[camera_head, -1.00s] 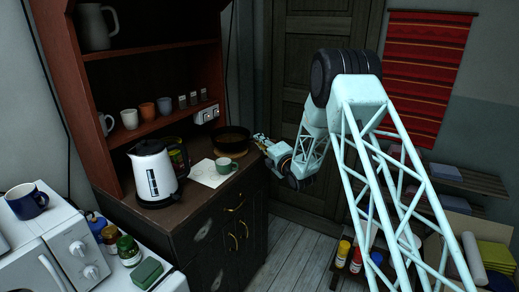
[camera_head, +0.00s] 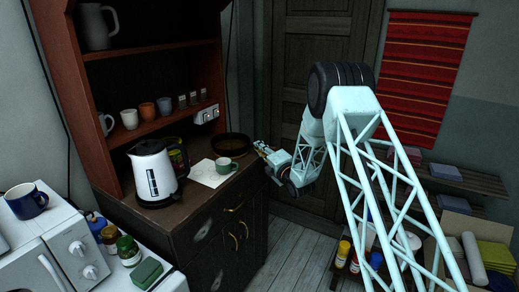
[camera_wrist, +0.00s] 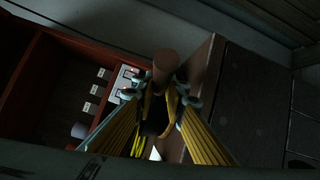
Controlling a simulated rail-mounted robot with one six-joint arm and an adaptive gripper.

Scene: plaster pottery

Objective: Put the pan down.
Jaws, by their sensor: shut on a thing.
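The dark round pan (camera_head: 231,146) is at the back right corner of the cabinet top, level or nearly so. I cannot tell whether its base touches the wood. My gripper (camera_head: 260,147) is at the pan's right side, beyond the cabinet edge. In the wrist view my gripper (camera_wrist: 167,94) is closed around a brown rounded piece, which looks like the pan's handle (camera_wrist: 166,65). The rest of the pan is hard to make out there in the dark.
A green cup (camera_head: 226,165) stands on a paper sheet (camera_head: 203,174) in front of the pan. A white kettle (camera_head: 153,172) and a dark green jar (camera_head: 178,155) stand to the left. A socket block (camera_head: 206,114) is on the shelf side behind.

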